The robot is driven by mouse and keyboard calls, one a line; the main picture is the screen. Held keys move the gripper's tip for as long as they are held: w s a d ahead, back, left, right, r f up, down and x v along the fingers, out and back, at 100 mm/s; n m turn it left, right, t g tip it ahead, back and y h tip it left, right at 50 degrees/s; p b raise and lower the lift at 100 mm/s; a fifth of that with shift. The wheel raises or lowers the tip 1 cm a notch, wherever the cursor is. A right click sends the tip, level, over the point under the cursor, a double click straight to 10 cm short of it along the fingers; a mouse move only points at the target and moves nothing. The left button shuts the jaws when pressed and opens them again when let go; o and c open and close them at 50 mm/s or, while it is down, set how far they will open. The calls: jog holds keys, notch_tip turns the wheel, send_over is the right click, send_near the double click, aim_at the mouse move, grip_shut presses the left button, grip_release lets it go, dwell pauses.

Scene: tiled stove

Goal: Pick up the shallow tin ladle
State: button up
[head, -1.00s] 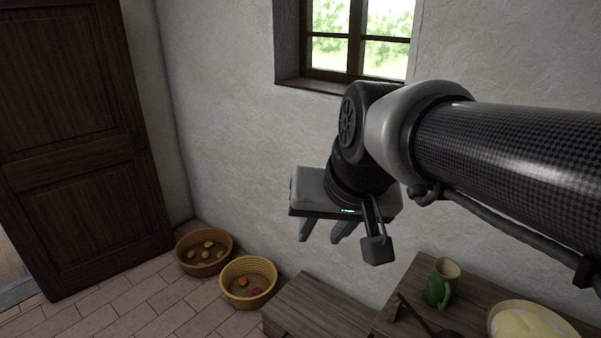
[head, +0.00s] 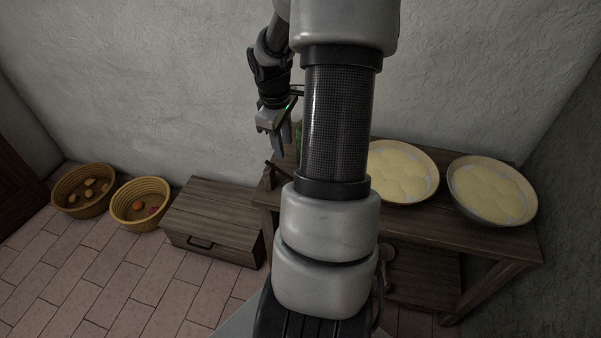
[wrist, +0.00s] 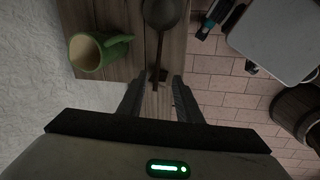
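A dark ladle (wrist: 165,14) lies on the wooden table in the wrist view, its round bowl at the top edge. Its thin handle runs down towards my gripper (wrist: 157,82). The two fingers are apart with nothing between them, and the handle end shows just ahead of the gap. In the head view my gripper (head: 282,138) hangs above the table's left end, fingers down. The dark handle of the ladle (head: 279,173) shows below it, and my arm hides the bowl. I cannot tell whether it is tin.
Two wide bowls (head: 400,200) (head: 490,220) with pale yellow contents stand on the table (head: 430,226). A small grey round thing (head: 388,253) shows below the tabletop. A low wooden chest (head: 215,215) and two baskets (head: 140,218) (head: 84,207) stand left.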

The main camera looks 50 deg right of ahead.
jog(key=shift+w+d+f+b, duration=0.15)
jog(key=shift+d+f+b, duration=0.5)
jog(key=shift+f, duration=2.25)
jog(key=shift+w+d+f+b, duration=0.1)
jog(key=shift+d+f+b, duration=0.55)
jog(key=shift+f, duration=2.3)
jog(key=shift+w+d+f+b, duration=0.25)
jog(key=shift+f+b, duration=0.7)
jog(key=shift+f, duration=1.95)
jog(key=shift+s, duration=0.1)
grip_shut()
